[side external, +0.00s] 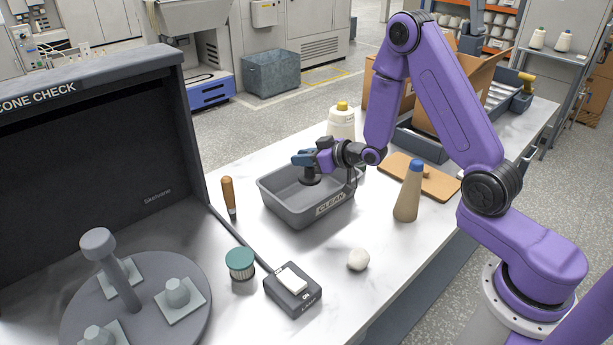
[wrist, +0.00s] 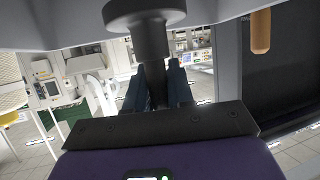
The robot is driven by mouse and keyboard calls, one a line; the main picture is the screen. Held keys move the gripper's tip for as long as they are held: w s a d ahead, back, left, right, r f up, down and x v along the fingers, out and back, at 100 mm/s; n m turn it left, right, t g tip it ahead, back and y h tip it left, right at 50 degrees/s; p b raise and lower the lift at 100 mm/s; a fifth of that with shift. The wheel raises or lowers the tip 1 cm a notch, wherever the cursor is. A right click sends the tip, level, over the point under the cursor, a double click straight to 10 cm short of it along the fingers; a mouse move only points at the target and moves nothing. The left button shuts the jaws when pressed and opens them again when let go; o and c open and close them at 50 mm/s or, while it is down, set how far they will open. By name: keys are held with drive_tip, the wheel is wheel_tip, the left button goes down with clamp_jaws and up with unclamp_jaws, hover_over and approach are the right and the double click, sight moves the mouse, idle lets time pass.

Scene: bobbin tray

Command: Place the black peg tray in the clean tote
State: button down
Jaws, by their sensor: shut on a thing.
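The clean tote (side external: 278,207) is a grey open bin with a CLEAN label, on the white table in the side view. My gripper (side external: 304,158) is inside the tote's outline, at about rim height. It is shut on a dark piece with a round disc and a stem, which I take as the black peg tray (side external: 311,179). In the wrist view the peg tray (wrist: 143,14) shows its disc and stem, with the stem between the blue fingers of my gripper (wrist: 158,82). I cannot tell whether the disc touches the tote floor.
A yellow-topped cone (side external: 341,120) stands behind.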

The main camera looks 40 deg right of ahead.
sight(305, 175)
drive_tip(key=shift+f, duration=2.9)
drive_tip(key=shift+f, duration=0.15)
drive_tip(key=c, duration=1)
unclamp_jaws()
drive_tip(key=shift+v, duration=3.8)
drive_tip(key=shift+w+a+r, duration=0.1)
drive_tip(key=shift+r, duration=0.1)
